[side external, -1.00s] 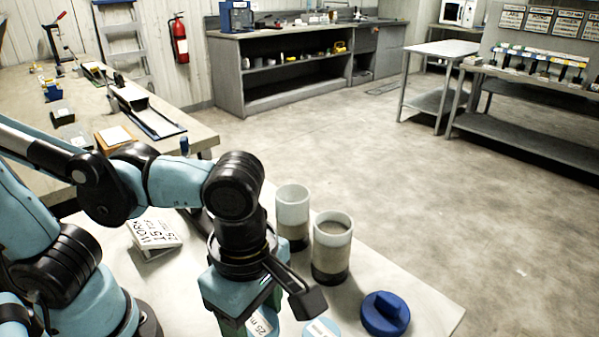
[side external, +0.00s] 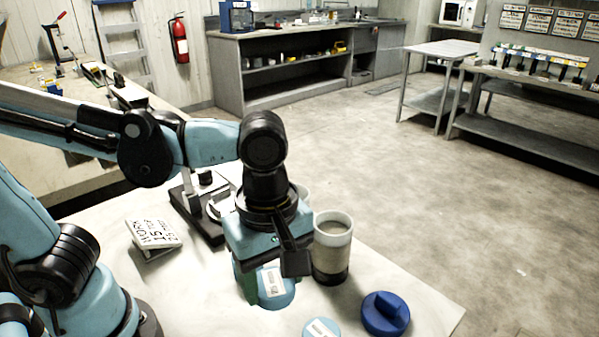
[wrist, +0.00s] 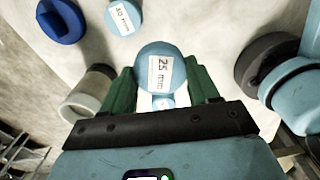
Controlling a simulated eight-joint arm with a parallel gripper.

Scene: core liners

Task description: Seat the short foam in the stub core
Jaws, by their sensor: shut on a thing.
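My gripper (wrist: 160,92) is shut on a round blue foam (wrist: 150,62) labelled "25 mm", with one green finger on each side. In the side external view the foam (side external: 272,290) hangs below my gripper, over the table's near part. A core liner (side external: 332,240), white above and darker below, stands upright just right of my gripper, with grey-brown core inside below its rim. It also shows at the left in the wrist view (wrist: 80,108). A second liner is mostly hidden behind my gripper; only a bit of rim shows. I cannot tell which is the stub core.
A blue disc labelled "40 mm" (wrist: 122,17) and a dark blue cap with a raised grip (side external: 386,314) lie near the front of the table. A white card with writing (side external: 153,236) and a black-based stand (side external: 193,212) are left of my gripper.

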